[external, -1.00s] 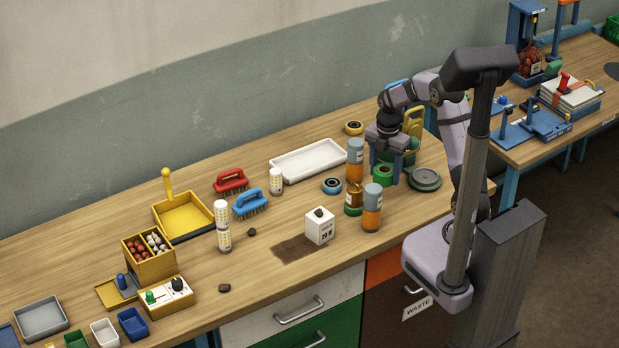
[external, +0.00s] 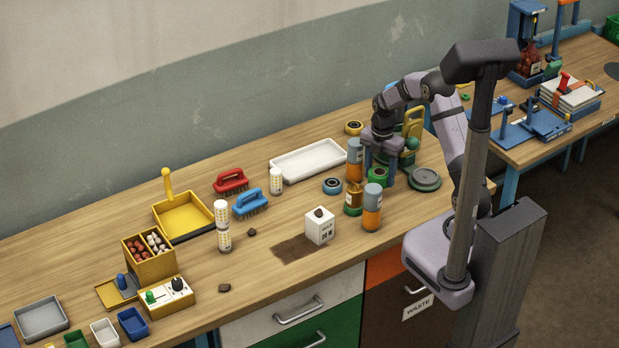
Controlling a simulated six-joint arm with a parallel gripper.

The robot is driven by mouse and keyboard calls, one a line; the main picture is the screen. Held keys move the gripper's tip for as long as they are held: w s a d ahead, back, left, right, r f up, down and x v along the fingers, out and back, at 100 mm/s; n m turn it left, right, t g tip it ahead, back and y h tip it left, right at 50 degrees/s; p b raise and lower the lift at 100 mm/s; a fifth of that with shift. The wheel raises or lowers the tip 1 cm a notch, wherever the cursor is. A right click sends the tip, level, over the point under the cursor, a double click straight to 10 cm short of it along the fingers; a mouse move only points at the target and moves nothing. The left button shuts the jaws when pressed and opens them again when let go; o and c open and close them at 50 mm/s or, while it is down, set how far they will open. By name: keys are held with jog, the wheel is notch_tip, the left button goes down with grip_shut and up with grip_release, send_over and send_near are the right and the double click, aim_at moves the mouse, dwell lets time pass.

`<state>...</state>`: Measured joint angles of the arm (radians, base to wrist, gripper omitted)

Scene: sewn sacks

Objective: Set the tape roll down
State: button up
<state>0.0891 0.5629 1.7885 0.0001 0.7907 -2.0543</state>
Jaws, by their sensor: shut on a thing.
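My gripper (external: 379,172) points down at the right part of the bench, behind the orange and grey cans. It is shut on a green tape roll with a dark centre (external: 377,175). The roll is low over the bench top; I cannot tell whether it touches the wood. My fingers and the nearby cans hide part of the space around it. A blue-grey tape roll (external: 332,186) lies flat to the left of the cans. A yellow tape roll (external: 354,128) lies farther back, by the wall.
Orange-grey cans (external: 372,208) and an amber jar (external: 353,200) stand close in front and left of my gripper. A round green-grey dish (external: 425,180) lies to the right. A white tray (external: 308,161) lies at the back left.

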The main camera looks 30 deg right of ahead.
aim_at(380, 171)
jog(key=shift+f+p, duration=0.55)
jog(key=shift+f, duration=1.6)
jog(key=shift+f, duration=0.15)
jog(key=o, duration=1.1)
notch_tip(380, 171, up, 12)
jog(key=b, duration=0.3)
jog(key=shift+r+b, duration=0.2)
jog(key=shift+b, duration=0.1)
jog(key=s+a+f+m, duration=0.1)
jog(key=s+m, duration=0.6)
jog(key=s+a+f+m, duration=0.1)
jog(key=s+f+m, duration=0.1)
jog(key=s+m, duration=0.4)
jog(key=s+a+f+m, duration=0.1)
jog(key=s+f+m, duration=0.1)
jog(key=s+m, duration=0.5)
jog(key=shift+s+a+m, duration=0.15)
jog(key=shift+a+m, duration=0.05)
jog(key=shift+m, duration=0.45)
jog(key=shift+s+a+m, duration=0.15)
jog(key=shift+a+m, duration=0.05)
jog(key=shift+m, duration=0.45)
